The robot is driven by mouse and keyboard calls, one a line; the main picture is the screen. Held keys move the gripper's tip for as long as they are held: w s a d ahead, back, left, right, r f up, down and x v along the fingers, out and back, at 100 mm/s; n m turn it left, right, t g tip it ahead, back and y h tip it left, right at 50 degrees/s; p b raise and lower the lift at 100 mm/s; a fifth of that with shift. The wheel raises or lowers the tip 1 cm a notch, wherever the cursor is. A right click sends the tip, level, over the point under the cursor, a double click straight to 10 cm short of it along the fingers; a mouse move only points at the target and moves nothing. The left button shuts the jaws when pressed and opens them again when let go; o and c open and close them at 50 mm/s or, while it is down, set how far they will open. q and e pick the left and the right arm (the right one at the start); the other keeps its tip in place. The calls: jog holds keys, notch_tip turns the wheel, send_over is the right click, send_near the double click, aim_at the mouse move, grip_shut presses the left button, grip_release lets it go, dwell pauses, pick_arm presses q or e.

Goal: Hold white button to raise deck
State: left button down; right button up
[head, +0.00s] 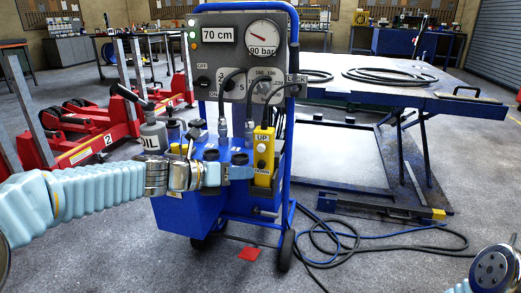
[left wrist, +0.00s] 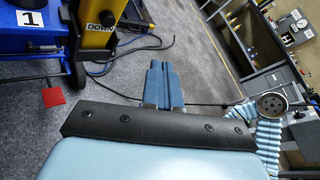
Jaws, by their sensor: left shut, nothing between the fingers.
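The yellow pendant (head: 263,158), marked UP and DOWN, hangs on the front of the blue hydraulic cart (head: 190,208). A small pale button (head: 261,148) sits below the UP label. My left gripper (head: 250,173) is shut and empty, its blue fingertips beside the pendant's lower left edge; I cannot tell whether they touch. In the left wrist view the shut fingers (left wrist: 163,85) point past the pendant (left wrist: 100,22), which shows its DOWN end at top left. The deck (head: 400,88) stands raised on legs at right. My right gripper's fingers do not show.
The cart's grey panel (head: 240,55) reads 70 cm, with a gauge near 90 bar. Black and blue hoses (head: 360,240) lie on the floor at right. An oil can (head: 153,135) stands on the cart's left. Red jack equipment (head: 85,130) is behind at left.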

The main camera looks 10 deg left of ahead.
aim_at(261, 149)
pick_arm(q)
jog(key=w+p, duration=0.1)
jog(key=w, duration=0.7)
jog(key=shift+w+d, duration=0.15)
jog(key=shift+w, duration=0.2)
jog(key=shift+w+p, duration=0.1)
jog(key=shift+p, duration=0.25)
dwell(1.4)
jog(key=shift+w+p, duration=0.3)
jog(key=shift+w, duration=0.05)
jog(key=shift+w+p, duration=0.4)
jog(key=shift+w, duration=0.15)
dwell(0.7)
dwell(0.9)
jog(key=shift+s, duration=1)
